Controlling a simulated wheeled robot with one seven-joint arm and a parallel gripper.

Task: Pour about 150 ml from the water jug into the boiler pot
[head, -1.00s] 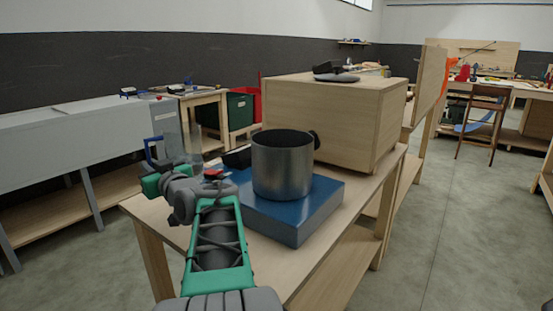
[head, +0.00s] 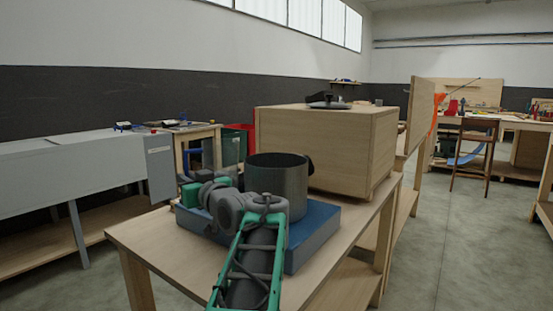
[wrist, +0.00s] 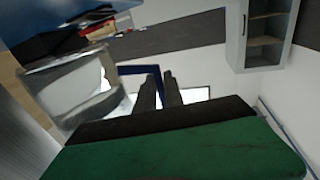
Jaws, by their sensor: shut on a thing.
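The boiler pot (head: 278,183) is a dark grey metal cylinder, open at the top. It stands upright on a blue block (head: 318,232) on the wooden table. My gripper (head: 192,190) is beside the pot, on its left, with my arm crossing in front of the pot's lower left. In the wrist view the water jug (wrist: 65,95) is clear, with a blue handle (wrist: 125,70). My gripper (wrist: 160,90) is shut on the handle, and the jug looks tilted in that view. I cannot make out the jug's outline in the head view, nor its water level.
A large wooden box (head: 335,150) with a dark object (head: 327,103) on top stands behind the pot. The table's (head: 150,240) front left is clear. A grey cabinet (head: 75,170) stands at the left. Open floor (head: 440,240) lies to the right.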

